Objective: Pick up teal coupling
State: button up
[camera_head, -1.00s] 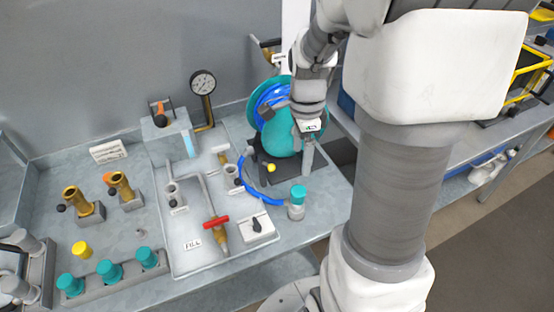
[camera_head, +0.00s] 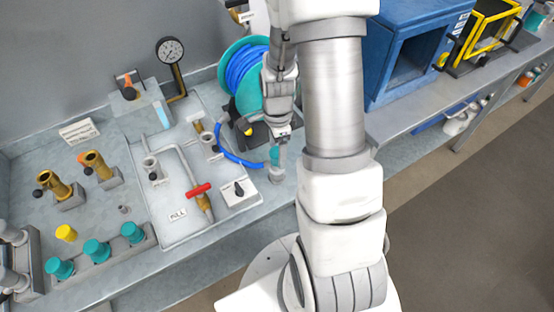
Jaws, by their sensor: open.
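A teal coupling (camera_head: 274,153) at the end of the blue hose (camera_head: 237,161) stands on a grey holder (camera_head: 276,174) near the bench's front edge. My gripper (camera_head: 280,148) is open and points down right at this coupling, partly covering it. I cannot tell whether the fingers stand around it or just behind it. Several similar teal caps (camera_head: 97,250) sit in a grey rack at the front left, away from my gripper.
A teal reel with blue hose (camera_head: 241,69) stands close behind my gripper. A tray with grey pipework and a red-handled valve (camera_head: 199,190) lies to the left. A pressure gauge (camera_head: 170,50) rises behind it. A blue cabinet (camera_head: 415,50) stands at right.

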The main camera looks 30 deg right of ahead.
jog(key=shift+f, duration=0.85)
grip_shut()
